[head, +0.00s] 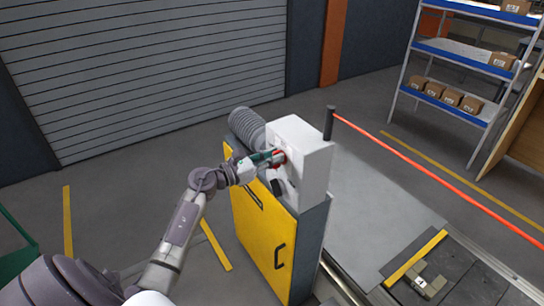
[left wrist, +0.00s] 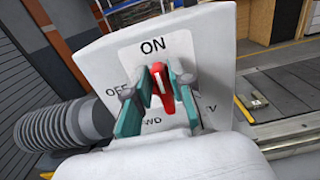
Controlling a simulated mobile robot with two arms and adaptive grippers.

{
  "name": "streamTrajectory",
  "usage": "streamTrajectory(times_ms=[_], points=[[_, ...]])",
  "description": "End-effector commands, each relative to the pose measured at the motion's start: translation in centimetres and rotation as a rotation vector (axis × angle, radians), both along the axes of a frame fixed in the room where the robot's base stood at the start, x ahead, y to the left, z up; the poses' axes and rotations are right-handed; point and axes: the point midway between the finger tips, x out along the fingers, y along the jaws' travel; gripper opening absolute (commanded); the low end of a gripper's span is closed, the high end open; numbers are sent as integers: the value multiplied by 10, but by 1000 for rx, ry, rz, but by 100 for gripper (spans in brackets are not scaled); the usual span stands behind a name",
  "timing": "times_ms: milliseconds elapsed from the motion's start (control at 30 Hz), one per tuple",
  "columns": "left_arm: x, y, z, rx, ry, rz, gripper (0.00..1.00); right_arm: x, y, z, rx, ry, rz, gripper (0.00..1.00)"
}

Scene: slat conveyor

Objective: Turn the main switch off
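The main switch is a red rotary handle (left wrist: 161,92) on a white label plate, on the front of a pale grey box (head: 302,150). In the left wrist view the plate reads ON at the top and OFF at the left; the lower and right labels are partly hidden. The handle's white-marked end points up toward ON. My left gripper (head: 277,157) is at the handle, its teal fingers on both sides of it, shut on it in the left wrist view (left wrist: 161,78). My right gripper is not in view.
The box stands on a yellow-doored cabinet (head: 262,225). A dark post (head: 329,123) with a red barrier line (head: 430,174) stands at right. Shelves (head: 465,55) hold cartons. Open floor lies left of the cabinet.

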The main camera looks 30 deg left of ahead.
Motion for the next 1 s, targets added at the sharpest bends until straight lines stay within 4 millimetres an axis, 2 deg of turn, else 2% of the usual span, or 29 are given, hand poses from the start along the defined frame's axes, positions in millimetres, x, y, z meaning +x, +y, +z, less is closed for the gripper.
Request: streamTrajectory(times_ms=[33, 100, 567, 1000], points=[[0, 0, 0, 0, 0, 0, 9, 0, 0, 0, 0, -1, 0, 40], [0, 0, 0, 0, 0, 0, 0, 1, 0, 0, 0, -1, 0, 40], [0, 2, 1, -52, 23, 1, 0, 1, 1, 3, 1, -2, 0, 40], [2, 8, 0, -370, 157, 1, 0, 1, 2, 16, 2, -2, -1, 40]])
